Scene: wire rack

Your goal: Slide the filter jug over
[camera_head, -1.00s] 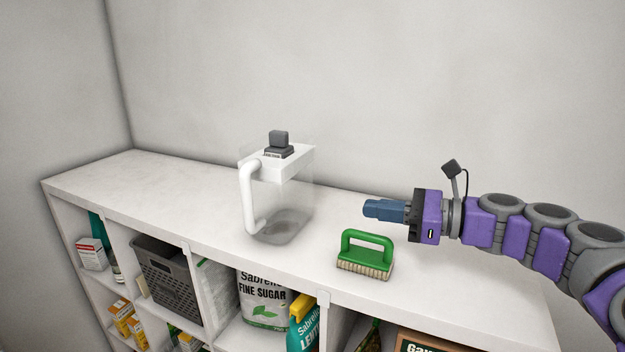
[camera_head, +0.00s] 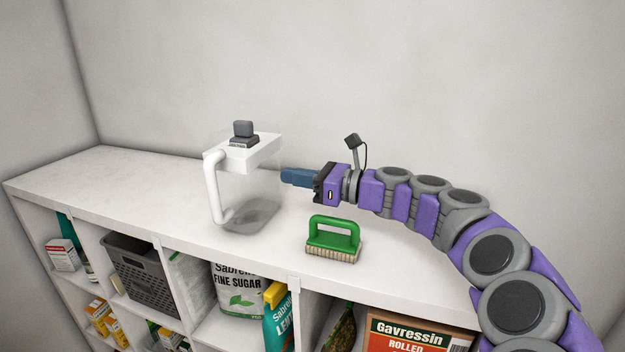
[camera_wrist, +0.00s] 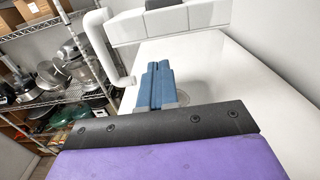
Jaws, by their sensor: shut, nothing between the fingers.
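The filter jug (camera_head: 251,185) stands upright on the white shelf top. It has a clear body, a white lid and a white handle on its left front side. My gripper (camera_head: 284,175) is shut and empty, with its blue fingertips at the right side of the jug. They look very close to the jug wall; I cannot tell whether they touch it. In the wrist view the shut blue fingers (camera_wrist: 157,84) point at the jug, with the white lid (camera_wrist: 180,22) above them and the handle (camera_wrist: 108,50) to their left.
A green brush (camera_head: 333,239) stands on the shelf top, in front of and below my gripper. The shelf top (camera_head: 110,178) left of the jug is clear. Compartments below hold a dark basket (camera_head: 145,275) and several packages. A wire rack (camera_wrist: 75,50) with pans shows in the wrist view.

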